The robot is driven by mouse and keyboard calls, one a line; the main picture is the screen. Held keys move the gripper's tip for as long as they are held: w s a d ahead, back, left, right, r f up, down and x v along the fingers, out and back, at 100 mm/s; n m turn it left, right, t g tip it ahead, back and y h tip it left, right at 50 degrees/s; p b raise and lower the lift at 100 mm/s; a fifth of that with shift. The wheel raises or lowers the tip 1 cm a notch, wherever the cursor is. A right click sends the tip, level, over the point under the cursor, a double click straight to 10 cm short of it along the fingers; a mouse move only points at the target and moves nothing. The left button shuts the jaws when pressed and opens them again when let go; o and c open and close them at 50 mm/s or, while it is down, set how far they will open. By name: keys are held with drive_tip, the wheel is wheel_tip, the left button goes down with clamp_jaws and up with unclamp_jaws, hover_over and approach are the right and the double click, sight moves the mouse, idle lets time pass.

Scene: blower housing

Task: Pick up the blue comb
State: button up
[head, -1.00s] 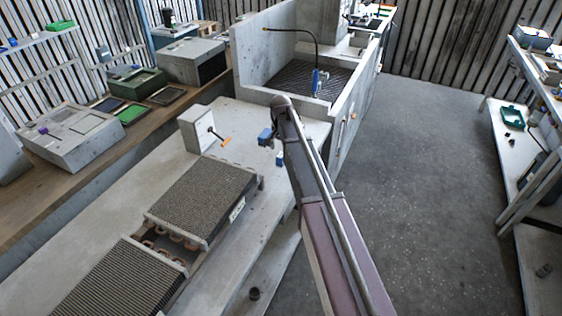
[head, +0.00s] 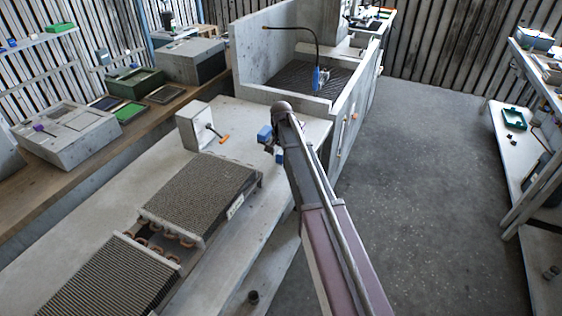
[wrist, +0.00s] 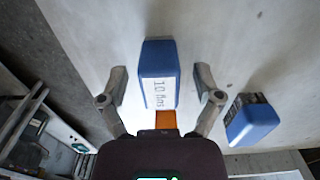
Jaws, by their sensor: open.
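A blue block with a white label (wrist: 158,75), its print reading roughly "10 fins", lies between the two fingers of my gripper (wrist: 161,82) in the wrist view. The fingers are open, with a gap on each side of it. An orange piece (wrist: 166,119) shows at its near end; I cannot tell if it is joined. A second blue block (wrist: 252,120) with a dark toothed-looking side lies outside the right finger. In the head view, two blue pieces (head: 264,133) and (head: 279,156) show beside my arm's end. I cannot tell which one is the comb.
The grey bench (head: 290,118) carries two finned coil units (head: 198,192) and a white box (head: 194,127) with an orange-tipped tool (head: 222,139) by it. A walled sink (head: 306,82) stands behind. The floor to the right (head: 425,190) is clear.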

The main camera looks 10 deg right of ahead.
drive_tip(key=shift+f, duration=0.2)
idle(0.5)
clamp_jaws()
